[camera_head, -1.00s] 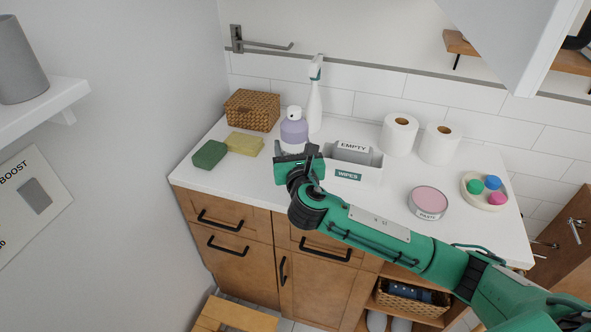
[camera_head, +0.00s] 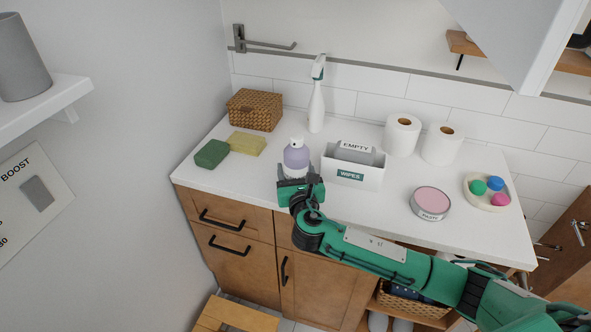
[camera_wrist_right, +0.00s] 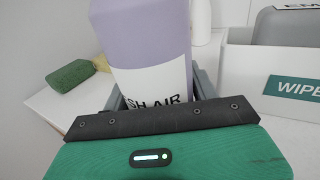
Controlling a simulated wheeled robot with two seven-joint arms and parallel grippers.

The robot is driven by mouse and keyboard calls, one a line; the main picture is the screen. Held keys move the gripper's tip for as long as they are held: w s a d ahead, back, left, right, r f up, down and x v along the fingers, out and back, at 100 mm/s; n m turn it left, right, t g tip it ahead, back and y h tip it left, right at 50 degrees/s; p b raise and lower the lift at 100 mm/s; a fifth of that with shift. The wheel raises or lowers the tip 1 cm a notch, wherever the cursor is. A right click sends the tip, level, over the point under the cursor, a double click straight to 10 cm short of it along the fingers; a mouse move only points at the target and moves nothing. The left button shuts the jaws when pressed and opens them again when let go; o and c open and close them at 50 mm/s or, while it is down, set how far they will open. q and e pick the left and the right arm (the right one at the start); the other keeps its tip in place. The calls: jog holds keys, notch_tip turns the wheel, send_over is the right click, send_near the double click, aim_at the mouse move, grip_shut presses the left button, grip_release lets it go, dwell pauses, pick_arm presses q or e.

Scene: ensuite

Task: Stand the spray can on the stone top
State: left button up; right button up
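The spray can (camera_head: 296,157) is lavender with a white cap and stands upright near the front of the white stone top (camera_head: 235,185), left of the wipes box. My right gripper (camera_head: 300,183) is around its lower part, with the arm coming in from the right. In the right wrist view the can (camera_wrist_right: 150,45) fills the middle, its label partly reading "SH AIR", with grey fingers close on both sides. The can's base is hidden behind the gripper, so I cannot tell whether it touches the top. My left gripper is out of view.
The white wipes box (camera_head: 352,175) is close right of the can. A white spray bottle (camera_head: 316,108) stands behind. Green (camera_head: 211,153) and yellow (camera_head: 247,144) sponges and a wicker basket (camera_head: 254,110) are left. A pink tin (camera_head: 431,203) and paper rolls (camera_head: 402,135) are right.

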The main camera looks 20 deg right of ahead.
jog(key=o, duration=0.3)
jog(key=shift+r, duration=0.2)
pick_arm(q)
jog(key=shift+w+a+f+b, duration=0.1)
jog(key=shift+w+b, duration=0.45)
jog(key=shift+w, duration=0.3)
pick_arm(e)
jog(key=s, duration=0.4)
jog(key=s+a, duration=0.1)
jog(key=s, duration=0.7)
jog(key=shift+a, duration=0.25)
jog(key=shift+f, duration=0.1)
